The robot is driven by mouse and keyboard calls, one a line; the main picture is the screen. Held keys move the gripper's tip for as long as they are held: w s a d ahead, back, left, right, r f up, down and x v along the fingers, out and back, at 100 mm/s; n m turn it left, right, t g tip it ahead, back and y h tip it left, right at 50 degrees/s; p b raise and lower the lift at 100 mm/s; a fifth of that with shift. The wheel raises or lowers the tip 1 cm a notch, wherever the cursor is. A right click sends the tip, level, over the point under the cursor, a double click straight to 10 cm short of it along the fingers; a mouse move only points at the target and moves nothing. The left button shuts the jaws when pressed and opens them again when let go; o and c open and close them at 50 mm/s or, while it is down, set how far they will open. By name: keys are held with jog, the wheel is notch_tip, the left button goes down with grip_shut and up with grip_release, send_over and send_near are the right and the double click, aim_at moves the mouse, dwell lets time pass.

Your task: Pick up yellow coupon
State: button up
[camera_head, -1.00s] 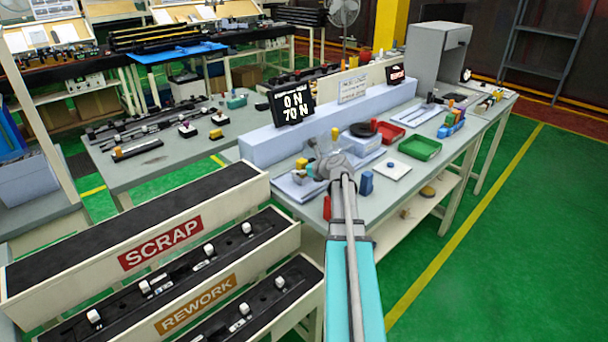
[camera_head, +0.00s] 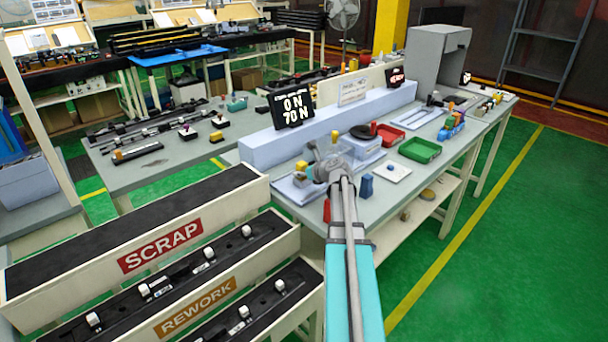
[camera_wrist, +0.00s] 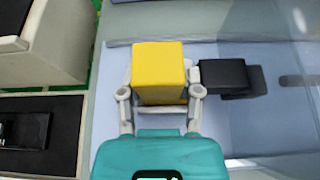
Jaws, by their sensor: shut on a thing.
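The yellow coupon (camera_wrist: 158,70) shows in the wrist view as a yellow block between the two fingers of my gripper (camera_wrist: 160,93). My gripper is shut on it, with one finger against each side. A pale blue-grey surface lies below; I cannot tell whether the coupon touches it. In the head view my gripper (camera_head: 325,170) is over the near left end of the grey workbench (camera_head: 290,210), and my wrist hides much of the grasp.
A black block (camera_wrist: 222,76) lies close to the right of the coupon. On the bench are a blue block (camera_head: 366,186), a green tray (camera_head: 420,150) and a red tray (camera_head: 388,135). The scrap bin (camera_head: 150,250) and rework bin (camera_head: 190,305) stand at the near left.

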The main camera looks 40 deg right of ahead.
grip_shut()
jog(key=shift+r, duration=0.15)
notch_tip(320, 180, up, 3)
jog(key=p, duration=0.3)
jog(key=s+d+r+p, duration=0.2)
jog(key=s+r+p, duration=0.3)
jog(key=s, duration=0.1)
jog(key=s+d+r+p, duration=0.2)
jog(key=s+r+p, duration=0.2)
jog(key=s, duration=0.3)
jog(key=shift+d+r+p, duration=0.35)
jog(key=shift+p, duration=0.15)
jog(key=shift+s, duration=0.1)
